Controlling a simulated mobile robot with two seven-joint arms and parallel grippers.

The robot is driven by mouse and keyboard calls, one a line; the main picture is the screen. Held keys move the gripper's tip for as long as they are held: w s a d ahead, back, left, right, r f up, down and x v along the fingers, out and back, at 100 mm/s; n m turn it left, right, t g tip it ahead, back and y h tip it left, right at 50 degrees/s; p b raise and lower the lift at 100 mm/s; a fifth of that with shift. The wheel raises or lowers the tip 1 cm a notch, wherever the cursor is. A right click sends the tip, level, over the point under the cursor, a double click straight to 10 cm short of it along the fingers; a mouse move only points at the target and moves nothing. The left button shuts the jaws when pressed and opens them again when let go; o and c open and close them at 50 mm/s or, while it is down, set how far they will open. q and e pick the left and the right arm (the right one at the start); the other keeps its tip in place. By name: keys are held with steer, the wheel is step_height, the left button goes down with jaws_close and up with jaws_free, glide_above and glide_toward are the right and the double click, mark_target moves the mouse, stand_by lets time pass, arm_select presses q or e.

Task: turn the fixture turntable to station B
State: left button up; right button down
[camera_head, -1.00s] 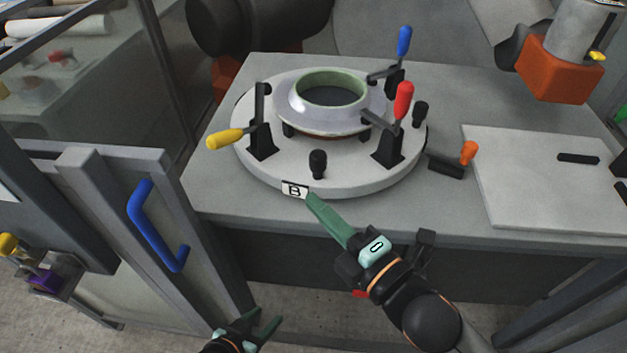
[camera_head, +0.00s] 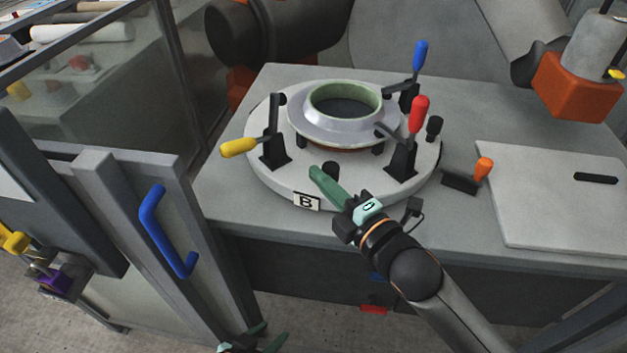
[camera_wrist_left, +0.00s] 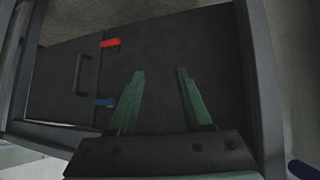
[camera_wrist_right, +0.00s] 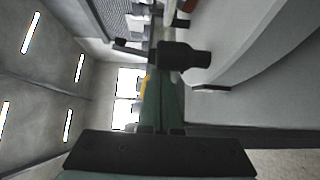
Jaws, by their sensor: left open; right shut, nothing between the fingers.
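The round grey turntable (camera_head: 272,188) stands on the grey table, with a white label "B" (camera_head: 306,202) at its front rim. A black knob (camera_head: 331,170) stands on its near side, partly hidden by my right gripper (camera_head: 316,172). That gripper is shut and empty, its tips just left of the knob; whether they touch is unclear. In the right wrist view the knob (camera_wrist_right: 185,58) shows beside the shut green fingers (camera_wrist_right: 160,95). My left gripper (camera_head: 264,338) is open and empty, low in front of the table; its spread fingers show in the left wrist view (camera_wrist_left: 160,95).
The turntable carries a pale ring mould (camera_head: 310,127) and clamps with yellow (camera_head: 238,147), red (camera_head: 419,113) and blue (camera_head: 420,55) handles. An orange-handled clamp (camera_head: 483,170) and a pale board (camera_head: 540,215) lie right. A door frame with a blue handle (camera_head: 160,230) stands left.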

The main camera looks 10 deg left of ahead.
mark_target(338, 173)
arm_select(q)
steer(key=shift+w+r, duration=0.1)
steer(key=shift+w, duration=0.05)
arm_select(e)
steer(key=d+p, duration=0.2)
steer(key=d, duration=0.1)
steer(key=shift+d+r+p, duration=0.15)
steer(key=shift+d+p, duration=0.15)
steer(key=shift+d, duration=0.1)
steer(key=shift+w+d, duration=0.1)
steer(key=shift+d, duration=0.2)
arm_select(q)
steer(key=shift+s+a+r, duration=0.3)
steer(key=shift+a+r, duration=0.15)
steer(key=shift+r, duration=0.2)
